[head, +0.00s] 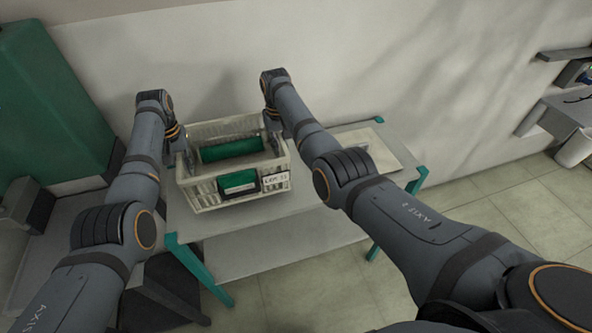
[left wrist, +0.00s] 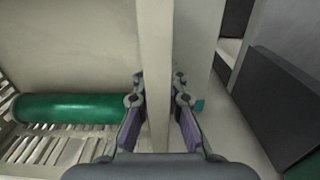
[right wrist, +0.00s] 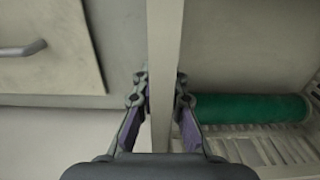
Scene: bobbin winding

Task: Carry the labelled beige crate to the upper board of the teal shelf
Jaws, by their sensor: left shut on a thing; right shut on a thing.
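The beige crate (head: 205,197) with slatted walls and a white label (head: 276,180) at its front stands on or just above the upper board (head: 222,221) of the teal-legged shelf; I cannot tell whether it touches. A green roll (head: 232,149) lies inside it and also shows in both wrist views. My left gripper (head: 186,158) is at the crate's left wall; in the left wrist view its fingers (left wrist: 160,105) are shut on the wall's rim. My right gripper (head: 275,143) is at the right wall; in the right wrist view its fingers (right wrist: 161,105) are shut on that rim.
A flat beige panel with a handle (head: 358,150) lies on the board right of the crate. A lower board (head: 265,247) is below. A green cabinet or machine (head: 50,95) stands at left. The wall is close behind. A grey wall unit (head: 560,118) is at far right.

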